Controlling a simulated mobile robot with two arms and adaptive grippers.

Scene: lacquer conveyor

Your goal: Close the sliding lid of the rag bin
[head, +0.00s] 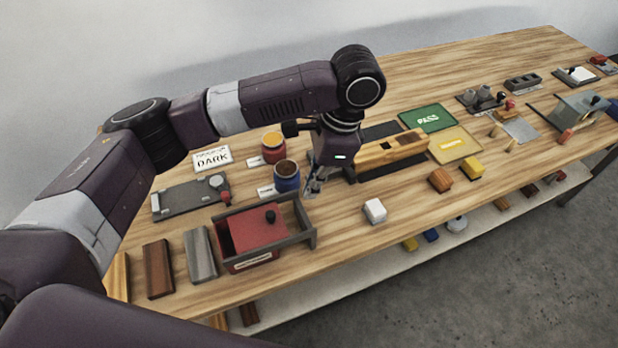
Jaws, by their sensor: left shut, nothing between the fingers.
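The rag bin (250,263) is a red box with a pale label on its front, standing near the front edge of the bench. Its red sliding lid (250,230) has a black knob (270,216) near the right end and lies between grey rails. The rail frame (308,224) extends to the right past the lid. How much of the opening the lid covers is hard to tell. My left gripper (310,190) points down, shut and empty, behind and to the right of the bin, apart from the knob. My right gripper is out of view.
A white block (375,211) sits right of the bin. Brown and grey bars (201,255) lie left.

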